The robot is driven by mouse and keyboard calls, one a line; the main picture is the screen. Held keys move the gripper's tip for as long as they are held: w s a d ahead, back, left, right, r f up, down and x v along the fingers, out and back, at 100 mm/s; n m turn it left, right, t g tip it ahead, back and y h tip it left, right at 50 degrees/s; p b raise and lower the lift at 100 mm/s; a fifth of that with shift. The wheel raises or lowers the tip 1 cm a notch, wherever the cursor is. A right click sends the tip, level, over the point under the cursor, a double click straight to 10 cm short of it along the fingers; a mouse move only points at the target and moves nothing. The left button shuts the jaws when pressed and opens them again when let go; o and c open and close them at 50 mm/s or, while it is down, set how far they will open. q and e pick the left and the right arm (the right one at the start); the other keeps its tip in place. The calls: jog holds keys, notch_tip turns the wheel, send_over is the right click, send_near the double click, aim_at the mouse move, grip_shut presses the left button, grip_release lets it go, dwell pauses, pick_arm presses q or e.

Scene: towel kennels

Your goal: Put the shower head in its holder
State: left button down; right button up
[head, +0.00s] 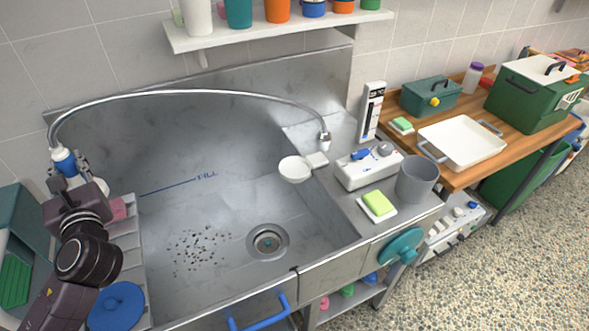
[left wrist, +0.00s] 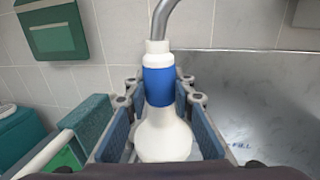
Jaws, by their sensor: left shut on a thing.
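The shower head (left wrist: 164,138) is white with a blue band and fills the middle of the left wrist view. Its blue band also shows at the far left of the head view (head: 63,160). My left gripper (head: 66,178) is shut on it, with a finger on each side in the left wrist view (left wrist: 159,105). The grey hose (head: 190,94) arches from the shower head over the basin to a white fitting (head: 325,140) at the right ledge. A white rounded piece with a short square arm (head: 295,169) sits at the basin's right edge; I cannot tell whether it is the holder. My right gripper is not in view.
The steel basin (head: 190,215) holds dark specks near its drain (head: 267,242). A control box (head: 368,168), grey cup (head: 416,180) and green sponge (head: 378,203) stand on the right ledge. A shelf (head: 280,32) overhangs the back.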

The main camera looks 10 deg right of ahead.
pick_arm(q)
jog(key=w+d+p, duration=0.2)
jog(key=w+d, duration=0.1)
jog(key=d, duration=0.7)
jog(key=shift+w+d, duration=0.15)
jog(key=shift+w, duration=0.2)
jog(key=shift+r, duration=0.1)
jog(key=w+d, duration=0.2)
jog(key=d, duration=0.5)
jog(key=w+d, duration=0.2)
jog(key=d, duration=0.4)
jog(key=shift+w+d, duration=0.35)
jog(key=shift+w, duration=0.05)
